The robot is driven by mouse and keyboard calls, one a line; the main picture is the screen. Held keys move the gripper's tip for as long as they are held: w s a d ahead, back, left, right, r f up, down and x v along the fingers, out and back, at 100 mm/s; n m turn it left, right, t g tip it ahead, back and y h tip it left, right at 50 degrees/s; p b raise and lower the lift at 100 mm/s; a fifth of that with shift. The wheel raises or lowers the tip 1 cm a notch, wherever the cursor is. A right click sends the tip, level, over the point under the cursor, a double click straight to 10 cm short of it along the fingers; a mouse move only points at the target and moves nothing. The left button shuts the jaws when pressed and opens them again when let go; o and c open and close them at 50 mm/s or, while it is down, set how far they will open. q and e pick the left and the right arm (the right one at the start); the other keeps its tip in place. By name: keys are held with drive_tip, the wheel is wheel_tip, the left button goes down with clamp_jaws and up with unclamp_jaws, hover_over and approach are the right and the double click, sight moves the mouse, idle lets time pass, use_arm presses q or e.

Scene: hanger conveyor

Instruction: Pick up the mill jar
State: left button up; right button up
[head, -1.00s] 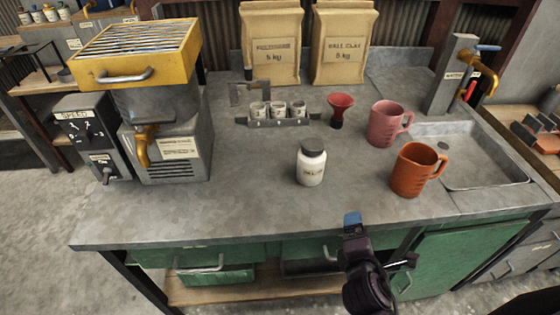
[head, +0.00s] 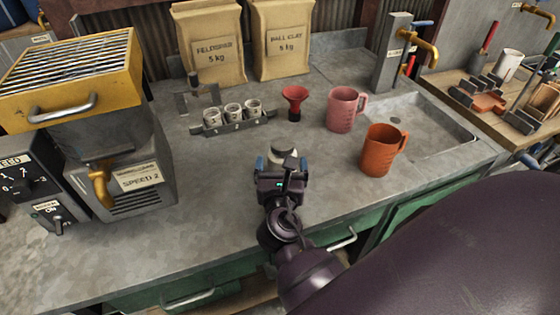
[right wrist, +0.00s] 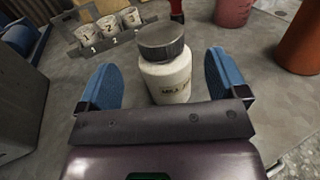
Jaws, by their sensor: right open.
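The mill jar is a white jar with a grey lid, standing upright on the grey bench. In the head view it (head: 283,150) is mostly hidden behind my right gripper (head: 283,163). In the right wrist view the jar (right wrist: 168,75) stands between the two blue fingers of my right gripper (right wrist: 164,82), which are spread apart with a visible gap on each side. My right gripper is open, low over the bench on the jar's near side. My left gripper is not in view.
A rack of several numbered cups (head: 232,117) and a red funnel (head: 294,102) stand behind the jar. A pink jug (head: 342,112) and an orange jug (head: 379,152) stand to the right, near the sink (head: 435,130). A yellow-topped machine (head: 100,130) is at left. Bare bench lies left of the jar.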

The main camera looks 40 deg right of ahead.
sight(282, 142)
drive_tip(key=shift+x, duration=1.05)
drive_tip(key=x, duration=0.2)
drive_tip(key=r+x, duration=0.1)
drive_tip(key=x, duration=0.1)
drive_tip(key=shift+w+d+f, duration=0.15)
drive_tip(key=shift+w+d, duration=0.2)
drive_tip(key=shift+w, duration=0.1)
drive_tip(key=shift+c, duration=0.3)
clamp_jaws()
